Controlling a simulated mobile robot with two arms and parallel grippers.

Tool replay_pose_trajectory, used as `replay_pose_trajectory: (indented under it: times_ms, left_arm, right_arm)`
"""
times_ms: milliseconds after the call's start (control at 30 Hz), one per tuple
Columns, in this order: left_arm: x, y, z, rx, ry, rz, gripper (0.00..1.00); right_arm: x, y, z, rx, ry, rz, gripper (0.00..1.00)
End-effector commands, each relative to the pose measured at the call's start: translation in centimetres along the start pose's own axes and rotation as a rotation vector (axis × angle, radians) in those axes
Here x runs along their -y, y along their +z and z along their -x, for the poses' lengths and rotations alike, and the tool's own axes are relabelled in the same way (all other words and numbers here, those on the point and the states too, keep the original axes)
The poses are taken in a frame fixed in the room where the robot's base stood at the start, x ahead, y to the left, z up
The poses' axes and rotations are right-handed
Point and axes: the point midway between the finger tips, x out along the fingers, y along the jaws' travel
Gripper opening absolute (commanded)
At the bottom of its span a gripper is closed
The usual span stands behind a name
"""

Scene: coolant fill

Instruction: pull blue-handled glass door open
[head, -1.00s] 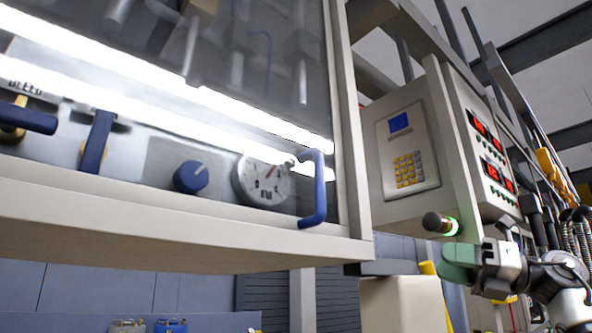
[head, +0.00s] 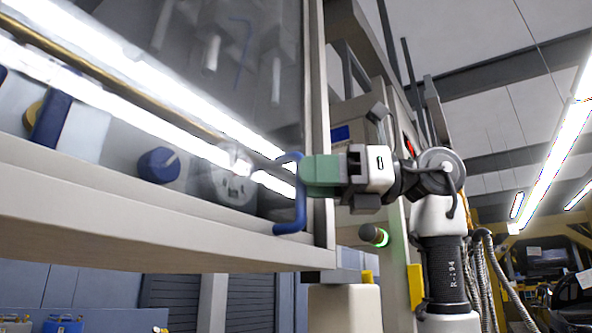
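The glass door (head: 262,75) fills the upper left of the head view, in a pale frame, and looks closed. Its blue handle (head: 298,208) is an upright bar near the right edge of the glass. My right gripper (head: 306,173), with green fingers, comes in from the right with its tips at the upper part of the handle. The fingers overlap in this view, so I cannot tell whether they are open or shut, or whether they touch the handle. My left gripper is out of view.
Behind the glass are a round gauge (head: 228,178), a blue knob (head: 158,165) and a blue lever (head: 50,121). A dark button with a green glowing ring (head: 374,235) sits below my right gripper. The cabinet's pale bottom ledge (head: 150,225) juts out below the door.

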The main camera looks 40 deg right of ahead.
Motion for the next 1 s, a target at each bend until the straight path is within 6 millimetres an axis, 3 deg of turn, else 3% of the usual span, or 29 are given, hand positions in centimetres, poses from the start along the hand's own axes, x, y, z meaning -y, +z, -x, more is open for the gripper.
replay_pose_trajectory:
  times_ms: [200,500,800,1000]
  left_arm:
    - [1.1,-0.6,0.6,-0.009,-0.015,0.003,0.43]
    - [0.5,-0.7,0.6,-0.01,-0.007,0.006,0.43]
    - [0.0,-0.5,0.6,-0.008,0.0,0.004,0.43]
    - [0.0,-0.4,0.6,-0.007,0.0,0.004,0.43]
  right_arm:
    - [0.1,0.1,-2.1,0.001,0.0,-0.001,0.4]
    - [0.1,0.0,-2.4,0.002,-0.001,-0.001,0.4]
    - [0.1,0.0,-2.3,0.002,-0.001,-0.001,0.0]
    - [0.1,0.0,-2.3,0.002,-0.001,-0.001,0.0]
